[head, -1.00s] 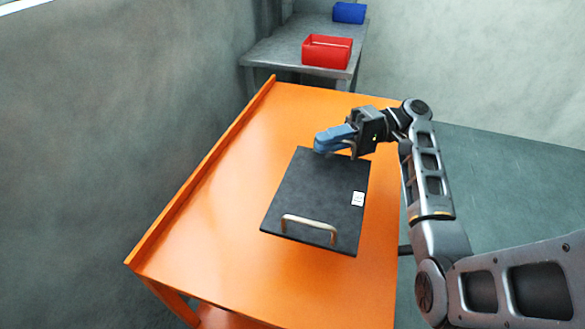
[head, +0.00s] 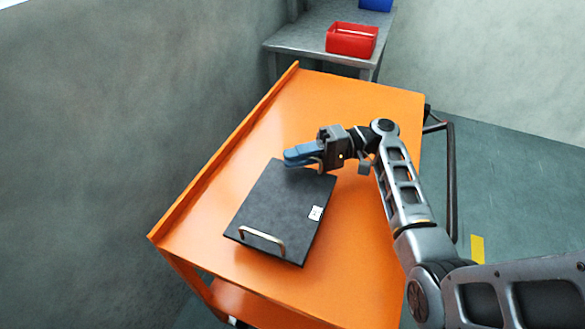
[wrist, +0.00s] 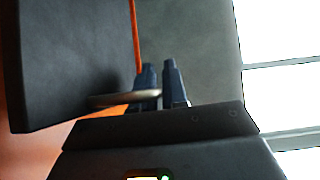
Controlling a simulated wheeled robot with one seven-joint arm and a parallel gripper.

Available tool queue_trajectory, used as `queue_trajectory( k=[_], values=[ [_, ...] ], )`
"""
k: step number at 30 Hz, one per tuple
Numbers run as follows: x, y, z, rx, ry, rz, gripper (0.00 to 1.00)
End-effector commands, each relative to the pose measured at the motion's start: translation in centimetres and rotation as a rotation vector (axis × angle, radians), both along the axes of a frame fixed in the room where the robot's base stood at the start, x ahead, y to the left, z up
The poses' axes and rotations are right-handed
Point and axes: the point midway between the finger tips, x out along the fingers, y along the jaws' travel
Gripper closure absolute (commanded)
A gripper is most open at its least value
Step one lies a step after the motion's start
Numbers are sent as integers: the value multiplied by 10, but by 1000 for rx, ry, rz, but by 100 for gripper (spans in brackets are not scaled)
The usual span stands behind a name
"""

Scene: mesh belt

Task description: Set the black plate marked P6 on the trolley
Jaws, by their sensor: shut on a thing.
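The black plate (head: 275,205) is a flat dark slab with a pale handle at each end and a small white label whose marking is too small to read. It lies nearly flat over the top of the orange trolley (head: 340,95), left of its middle. I cannot tell whether its underside touches. My gripper (head: 303,156) has blue fingers and is shut on the plate's far handle. In the wrist view, the fingers (wrist: 160,85) close around the metal handle (wrist: 115,99), with the plate (wrist: 70,55) at the left.
The trolley has a raised lip (head: 225,150) along its left side, by the grey wall. A dark push handle (head: 450,180) stands at its right. A grey table (head: 300,38) behind bears a red bin (head: 351,40) and a blue bin (head: 376,4). The trolley's far top is bare.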

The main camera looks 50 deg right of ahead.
Motion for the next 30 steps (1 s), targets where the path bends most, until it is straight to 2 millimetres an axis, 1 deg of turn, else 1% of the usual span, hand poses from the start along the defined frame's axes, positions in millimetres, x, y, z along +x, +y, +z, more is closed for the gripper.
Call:
queue_trajectory(
  k=[3,6,8,12,15,28,29,30],
  values=[
    [6,6,-4,2,-1,-1,100],
    [7,8,-8,1,-1,-2,100],
    [7,8,-15,3,1,-1,100],
    [7,7,-34,2,2,-1,100],
    [7,7,-43,1,0,-2,100],
    [7,8,-50,0,-1,-1,100],
    [7,8,-49,0,0,-1,84],
    [7,8,-49,0,0,-1,81]
  ],
)
